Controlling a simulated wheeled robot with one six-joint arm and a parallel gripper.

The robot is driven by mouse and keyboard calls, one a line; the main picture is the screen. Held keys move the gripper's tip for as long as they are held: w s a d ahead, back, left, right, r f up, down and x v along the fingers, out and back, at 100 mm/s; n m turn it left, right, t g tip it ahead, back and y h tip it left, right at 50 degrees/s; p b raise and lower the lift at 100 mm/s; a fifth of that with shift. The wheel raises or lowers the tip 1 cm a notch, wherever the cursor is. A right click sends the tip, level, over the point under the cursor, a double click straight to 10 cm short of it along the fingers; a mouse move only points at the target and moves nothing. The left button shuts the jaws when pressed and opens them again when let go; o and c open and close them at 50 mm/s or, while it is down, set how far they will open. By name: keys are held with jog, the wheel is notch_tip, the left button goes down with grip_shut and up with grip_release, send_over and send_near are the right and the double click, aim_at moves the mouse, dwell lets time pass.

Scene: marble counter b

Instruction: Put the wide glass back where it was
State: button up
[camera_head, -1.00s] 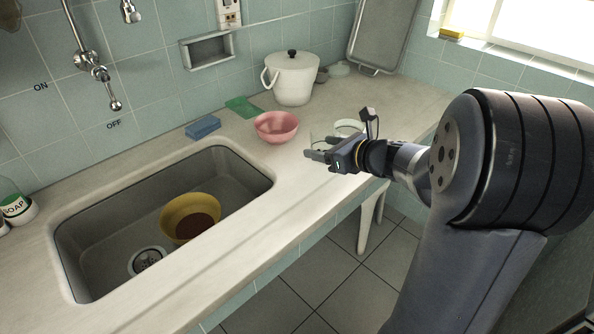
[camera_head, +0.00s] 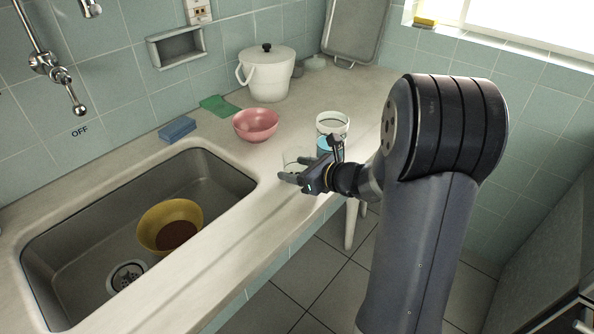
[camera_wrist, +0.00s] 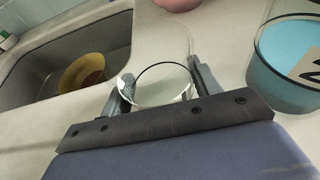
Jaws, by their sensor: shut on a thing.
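The wide glass (camera_wrist: 160,85) is clear and sits between the two fingers of my gripper (camera_wrist: 158,90) in the wrist view. My gripper (camera_head: 292,176) is shut on it. In the head view the glass (camera_head: 297,158) shows faintly just beyond the fingers, over the counter near its front edge. Its base is partly hidden, and I cannot tell whether it touches the counter.
A blue and white cup (camera_head: 324,143) stands close to the right of the glass. A pink bowl (camera_head: 256,125) is behind it on the counter (camera_head: 225,240). The sink (camera_head: 90,215) with a yellow bowl (camera_head: 158,222) is to the left. A white pot (camera_head: 267,75) stands at the back.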

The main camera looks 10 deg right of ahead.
jog(key=shift+f, duration=0.15)
jog(key=o, duration=1.2)
jog(key=shift+r, duration=0.25)
jog(key=shift+s+d+r, duration=0.15)
jog(key=shift+s+d, duration=0.05)
jog(key=p+v, duration=0.1)
jog(key=v, duration=1)
jog(key=shift+s, duration=0.2)
jog(key=shift+d, duration=0.1)
